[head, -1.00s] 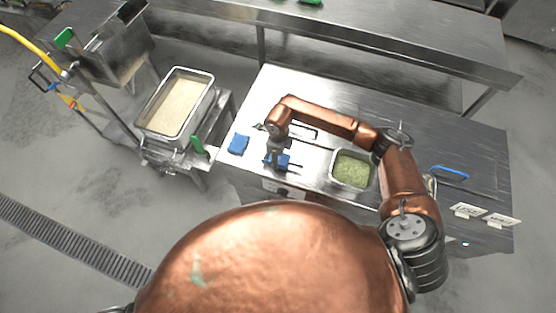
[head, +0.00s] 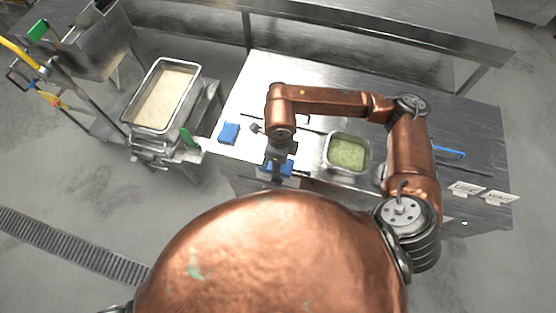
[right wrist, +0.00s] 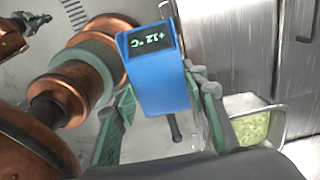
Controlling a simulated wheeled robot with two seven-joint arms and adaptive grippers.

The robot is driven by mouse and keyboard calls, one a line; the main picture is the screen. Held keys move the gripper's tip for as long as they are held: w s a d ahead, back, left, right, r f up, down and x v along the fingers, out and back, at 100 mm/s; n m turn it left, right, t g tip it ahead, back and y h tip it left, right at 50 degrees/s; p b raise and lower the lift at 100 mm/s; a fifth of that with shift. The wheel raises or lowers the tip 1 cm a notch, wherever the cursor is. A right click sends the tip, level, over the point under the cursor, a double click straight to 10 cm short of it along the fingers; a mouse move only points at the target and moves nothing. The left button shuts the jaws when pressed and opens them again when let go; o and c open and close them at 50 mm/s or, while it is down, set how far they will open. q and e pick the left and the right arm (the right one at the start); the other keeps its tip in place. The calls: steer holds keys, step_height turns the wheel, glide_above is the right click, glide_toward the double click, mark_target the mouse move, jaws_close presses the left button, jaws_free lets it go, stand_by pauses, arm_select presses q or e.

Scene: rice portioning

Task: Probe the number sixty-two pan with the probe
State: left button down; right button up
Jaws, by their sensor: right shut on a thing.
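The probe (right wrist: 158,78) is a blue block with a dark display reading "+12 °C"; a dark stem shows below it. My right gripper (right wrist: 160,110) is shut on it. In the head view the right gripper (head: 277,170) is over the counter's front edge, left of a small steel pan (head: 328,160) of green food. That pan also shows at the right in the right wrist view (right wrist: 281,125). A larger steel pan (head: 190,82) of pale rice-like food stands at the left. I can read no number on either pan. Part of my left gripper (right wrist: 37,20) seems to show at the top left; its jaws are unclear.
A blue block (head: 229,133) lies on the counter (head: 250,85), left of my right arm. A blue-handled tool (head: 449,152) lies at the right. Two small white signs (head: 466,189) stand at the right edge. A second steel table (head: 350,30) runs behind.

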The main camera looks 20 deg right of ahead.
steer(key=shift+r+p, duration=0.75)
steer(key=shift+r, duration=1.8)
